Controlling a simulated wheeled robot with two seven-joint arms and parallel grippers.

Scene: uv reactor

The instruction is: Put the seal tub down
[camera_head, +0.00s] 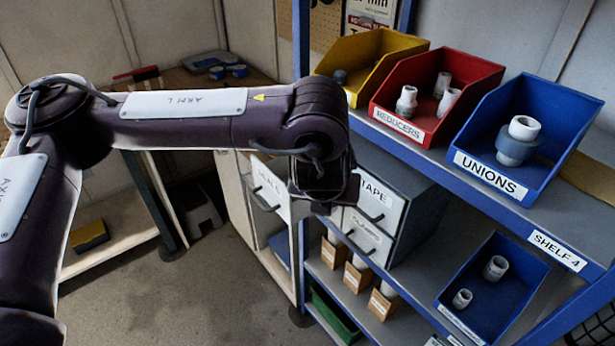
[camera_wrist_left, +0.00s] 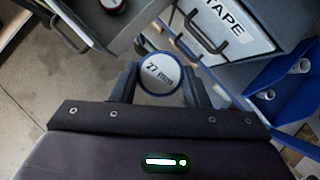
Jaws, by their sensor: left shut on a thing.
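The seal tub (camera_wrist_left: 161,74) is a small round tub with a white lid marked 27 and a blue rim, seen from above in the left wrist view. My left gripper (camera_wrist_left: 160,85) is shut on it, one dark finger on each side. In the head view my left wrist hangs in front of the grey drawer cabinet, and the tub is hidden behind my arm. What lies under the tub cannot be seen. My right gripper is in neither view.
The TAPE drawer (camera_head: 377,200) is just right of my wrist. Another drawer front (camera_head: 270,187) stands out at its left. In the wrist view a red-rimmed round thing (camera_wrist_left: 113,4) sits at the top edge. Yellow, red (camera_head: 440,90) and blue bins (camera_head: 525,140) fill the upper shelf.

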